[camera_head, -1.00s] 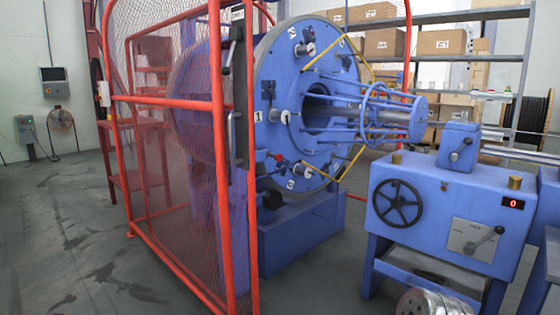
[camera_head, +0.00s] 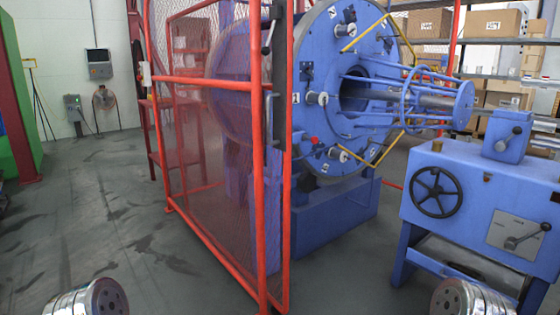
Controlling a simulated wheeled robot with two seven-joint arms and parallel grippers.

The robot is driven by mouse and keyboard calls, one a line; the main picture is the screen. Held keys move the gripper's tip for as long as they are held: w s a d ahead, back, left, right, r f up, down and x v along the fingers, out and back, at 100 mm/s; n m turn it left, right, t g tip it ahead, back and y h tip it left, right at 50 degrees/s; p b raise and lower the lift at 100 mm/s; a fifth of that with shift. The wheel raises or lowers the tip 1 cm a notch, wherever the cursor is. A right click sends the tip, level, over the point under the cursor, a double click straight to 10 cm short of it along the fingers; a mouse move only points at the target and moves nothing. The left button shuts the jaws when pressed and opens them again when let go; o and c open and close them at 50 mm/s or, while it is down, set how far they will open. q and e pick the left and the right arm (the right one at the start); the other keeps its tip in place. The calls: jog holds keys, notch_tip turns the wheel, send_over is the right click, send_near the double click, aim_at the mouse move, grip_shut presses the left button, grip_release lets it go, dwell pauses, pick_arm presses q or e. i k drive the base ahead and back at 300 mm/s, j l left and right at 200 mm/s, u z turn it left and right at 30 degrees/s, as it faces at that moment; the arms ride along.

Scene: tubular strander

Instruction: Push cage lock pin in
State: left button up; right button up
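Only rounded metal parts of my arms show at the bottom left and bottom right. Neither gripper's fingers are in view.
A blue machine housing (camera_head: 470,205) with a black handwheel (camera_head: 437,192) and a lever (camera_head: 522,236) stands at the right. Shelves with cardboard boxes (camera_head: 490,25) are behind. The grey floor (camera_head: 110,210) at the left is clear.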

aim_at(314, 139)
jog(key=i+l+u, duration=0.1)
jog(key=i, duration=0.3)
jog(key=i+l+u, duration=0.15)
jog(key=i+l, duration=0.25)
